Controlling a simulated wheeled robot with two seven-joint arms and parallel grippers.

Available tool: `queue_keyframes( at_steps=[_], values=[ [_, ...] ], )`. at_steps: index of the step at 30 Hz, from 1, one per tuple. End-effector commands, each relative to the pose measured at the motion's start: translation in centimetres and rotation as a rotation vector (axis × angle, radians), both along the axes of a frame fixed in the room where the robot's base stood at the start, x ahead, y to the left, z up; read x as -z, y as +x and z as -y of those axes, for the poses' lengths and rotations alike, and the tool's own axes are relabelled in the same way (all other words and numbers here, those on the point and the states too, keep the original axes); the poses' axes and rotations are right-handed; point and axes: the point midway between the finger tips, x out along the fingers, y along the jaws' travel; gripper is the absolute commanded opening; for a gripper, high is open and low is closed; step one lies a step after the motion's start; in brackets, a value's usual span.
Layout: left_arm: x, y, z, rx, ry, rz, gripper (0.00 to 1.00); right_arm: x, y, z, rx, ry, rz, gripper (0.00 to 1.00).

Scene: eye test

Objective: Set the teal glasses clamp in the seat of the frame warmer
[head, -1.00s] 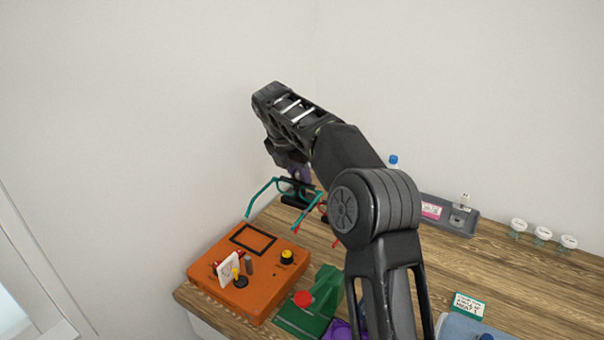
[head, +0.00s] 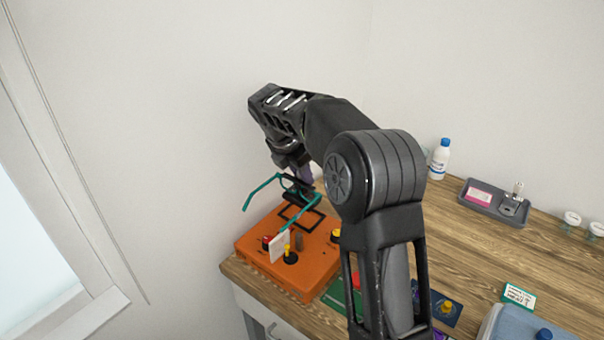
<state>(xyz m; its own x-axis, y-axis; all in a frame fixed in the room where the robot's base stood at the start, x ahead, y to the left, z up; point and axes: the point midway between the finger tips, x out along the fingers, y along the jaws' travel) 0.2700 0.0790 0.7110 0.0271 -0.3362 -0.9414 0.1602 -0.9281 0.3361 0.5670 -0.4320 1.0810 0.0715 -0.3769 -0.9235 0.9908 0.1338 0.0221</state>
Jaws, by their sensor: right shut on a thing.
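The teal glasses clamp (head: 264,187) is in my right gripper (head: 300,188), its thin teal arms spreading toward the left and the front. My right gripper is shut on it, with the fingertips partly hidden by the hand and the clamp. The frame warmer (head: 311,276) is an orange box at the table's left corner. Its seat (head: 316,224) is a black square outline on the top, at the back. The clamp appears above the seat and overlaps its back edge in the picture; a gap or contact cannot be told. My left gripper is out of view.
My right arm hides the table's middle.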

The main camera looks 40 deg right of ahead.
Motion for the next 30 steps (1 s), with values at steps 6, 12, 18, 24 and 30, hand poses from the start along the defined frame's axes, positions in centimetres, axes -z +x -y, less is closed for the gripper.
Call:
queue_keyframes(
  at_steps=[6, 12, 18, 24, 30],
  values=[
    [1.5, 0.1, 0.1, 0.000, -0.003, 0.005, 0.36, 1.6, 0.0, 0.0, -0.002, -0.001, 0.002, 0.00],
    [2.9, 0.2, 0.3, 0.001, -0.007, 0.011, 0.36, 3.4, 0.0, 0.0, -0.001, 0.000, 0.001, 0.00],
    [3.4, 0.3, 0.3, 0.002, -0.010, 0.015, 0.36, 4.7, 0.1, 0.0, -0.002, -0.001, 0.000, 0.00],
    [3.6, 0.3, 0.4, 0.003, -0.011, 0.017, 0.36, 5.3, 0.0, 0.0, -0.001, -0.001, 0.001, 0.00],
    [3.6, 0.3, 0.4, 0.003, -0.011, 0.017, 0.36, 5.4, 0.0, 0.0, -0.002, -0.001, 0.002, 0.00]
  ],
)
